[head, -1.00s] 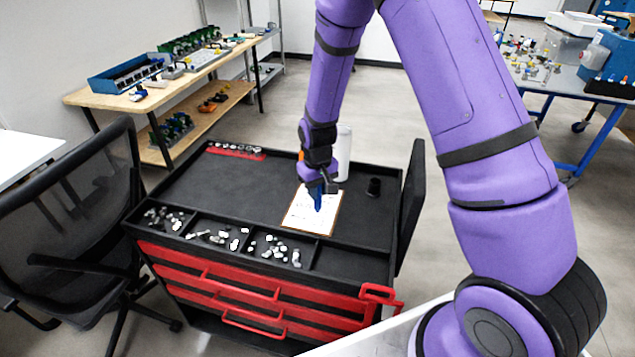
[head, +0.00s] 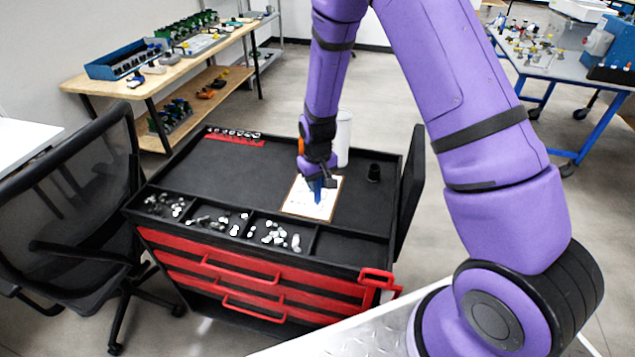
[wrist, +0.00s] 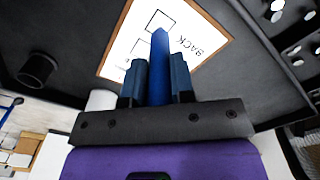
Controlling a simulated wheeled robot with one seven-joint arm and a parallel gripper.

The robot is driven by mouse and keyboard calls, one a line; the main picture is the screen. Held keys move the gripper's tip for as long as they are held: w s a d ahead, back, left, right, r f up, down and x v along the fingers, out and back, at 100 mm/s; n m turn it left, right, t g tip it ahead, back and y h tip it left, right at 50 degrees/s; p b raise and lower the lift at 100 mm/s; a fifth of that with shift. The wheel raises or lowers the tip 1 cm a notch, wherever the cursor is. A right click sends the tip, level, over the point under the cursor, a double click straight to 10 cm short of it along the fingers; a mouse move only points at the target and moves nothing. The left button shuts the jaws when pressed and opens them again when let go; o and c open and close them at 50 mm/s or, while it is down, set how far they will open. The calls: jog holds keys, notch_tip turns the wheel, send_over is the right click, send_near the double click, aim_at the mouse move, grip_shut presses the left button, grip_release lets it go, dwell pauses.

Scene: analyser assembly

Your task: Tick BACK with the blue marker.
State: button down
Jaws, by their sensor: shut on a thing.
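My gripper (wrist: 157,85) is shut on the blue marker (wrist: 159,55), which also shows in the head view (head: 317,190). The marker points at the white sheet on the clipboard (head: 300,208). In the wrist view the clipboard (wrist: 212,65) shows the word BACK (wrist: 193,36), with an empty-looking square box (wrist: 162,22) beside it. Another box lies lower left, partly hidden by the marker and gripper. The marker's tip is near the boxes; I cannot tell whether it touches the paper. No tick shows on the visible parts.
The clipboard lies on a black-topped cart (head: 230,172) with red drawers. Its front compartments hold several small parts. A black cup-like holder (head: 374,173) stands right of the clipboard, and a white cylinder (head: 343,138) behind. A chair (head: 80,200) stands at the left.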

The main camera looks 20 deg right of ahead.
jog(key=shift+f, duration=0.6)
dwell(1.6)
jog(key=shift+r, duration=0.15)
jog(key=shift+r, duration=3.4)
